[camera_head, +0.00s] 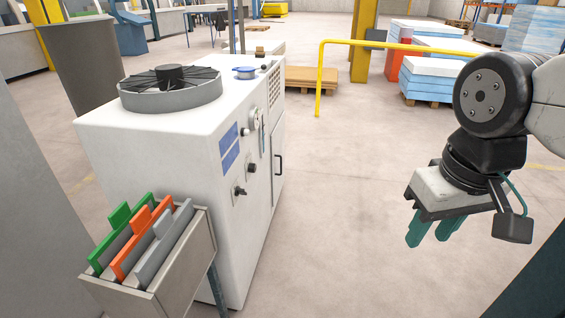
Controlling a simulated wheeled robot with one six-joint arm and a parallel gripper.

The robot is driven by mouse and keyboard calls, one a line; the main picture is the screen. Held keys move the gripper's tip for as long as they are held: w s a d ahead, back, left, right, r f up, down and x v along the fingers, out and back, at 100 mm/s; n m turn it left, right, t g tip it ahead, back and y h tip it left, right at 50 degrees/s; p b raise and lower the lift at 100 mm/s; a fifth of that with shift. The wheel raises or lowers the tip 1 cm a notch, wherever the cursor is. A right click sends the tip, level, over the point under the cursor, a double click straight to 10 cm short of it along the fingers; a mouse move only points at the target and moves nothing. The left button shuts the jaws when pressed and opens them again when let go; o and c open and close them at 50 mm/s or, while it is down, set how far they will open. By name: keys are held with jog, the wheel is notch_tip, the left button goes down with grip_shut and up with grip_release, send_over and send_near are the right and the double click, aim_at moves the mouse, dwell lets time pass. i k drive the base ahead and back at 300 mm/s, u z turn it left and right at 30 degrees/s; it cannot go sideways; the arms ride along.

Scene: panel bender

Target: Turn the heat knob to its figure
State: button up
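A white machine cabinet (165,155) stands left of centre. I cannot tell which knob is for heat, and no figures or pointer can be read at this size. My gripper (433,231) hangs at the right, pointing down, well apart from the cabinet. Its two teal fingers are spread with nothing between them.
A grey rack (195,255) with green, orange and grey plates stands in front of the cabinet. A round fan (170,88) tops the cabinet. A yellow rail (370,43) and stacked blue-white sheets (432,78) are behind. The floor between cabinet and gripper is clear.

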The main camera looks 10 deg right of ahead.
aim_at(252, 168)
jog(key=z, duration=0.2)
jog(key=i, duration=1.2)
jog(key=u, duration=0.7)
